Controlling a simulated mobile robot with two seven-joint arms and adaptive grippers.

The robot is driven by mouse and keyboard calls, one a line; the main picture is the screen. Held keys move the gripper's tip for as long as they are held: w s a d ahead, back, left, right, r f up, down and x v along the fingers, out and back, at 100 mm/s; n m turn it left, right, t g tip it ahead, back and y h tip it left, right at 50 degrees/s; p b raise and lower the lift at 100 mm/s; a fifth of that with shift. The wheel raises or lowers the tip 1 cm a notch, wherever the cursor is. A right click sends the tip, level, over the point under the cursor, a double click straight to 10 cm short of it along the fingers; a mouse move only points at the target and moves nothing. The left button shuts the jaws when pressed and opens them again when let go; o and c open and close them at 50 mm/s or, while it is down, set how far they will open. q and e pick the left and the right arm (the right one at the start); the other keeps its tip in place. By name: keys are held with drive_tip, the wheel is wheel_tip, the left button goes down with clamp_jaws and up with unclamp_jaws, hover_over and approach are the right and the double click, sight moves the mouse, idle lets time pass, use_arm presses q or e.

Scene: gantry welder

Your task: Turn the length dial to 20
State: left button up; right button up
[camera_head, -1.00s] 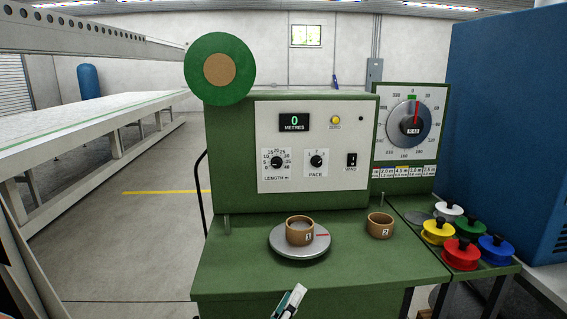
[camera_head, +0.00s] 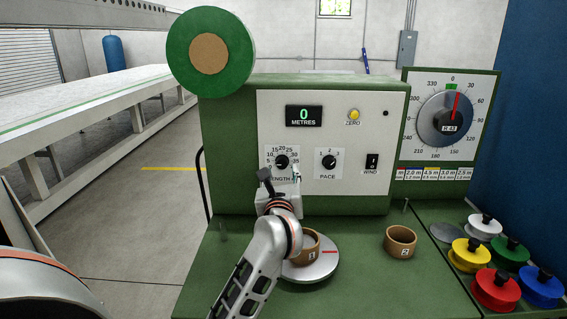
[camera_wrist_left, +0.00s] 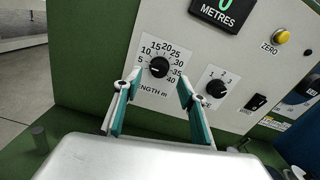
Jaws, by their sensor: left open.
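The length dial (camera_head: 281,162) is a black knob on the white panel of the green machine, with a printed scale around it. It also shows in the left wrist view (camera_wrist_left: 158,67), where a pale mark seems to point left, near the low numbers; the exact reading is too small to tell. My left gripper (camera_head: 280,184) is just below and in front of the dial, covering part of the "LENGTH m" label. In the left wrist view its teal-lined fingers (camera_wrist_left: 155,95) are apart and empty, with the dial beyond and between their tips. My right gripper is not in view.
The pace dial (camera_head: 328,162) and wind switch (camera_head: 372,163) sit right of the length dial. The display (camera_head: 304,116) reads 0 metres. Below, a brown cup (camera_head: 307,245) stands on a round plate, partly behind my arm. Another cup (camera_head: 400,241) and several coloured spools stand right.

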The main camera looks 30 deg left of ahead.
sight(282, 164)
use_arm(q)
drive_tip(key=x, duration=0.6)
drive_tip(key=shift+s, duration=0.1)
drive_tip(key=shift+c, duration=0.4)
drive_tip(key=shift+p, duration=0.3)
drive_tip(key=c, duration=1)
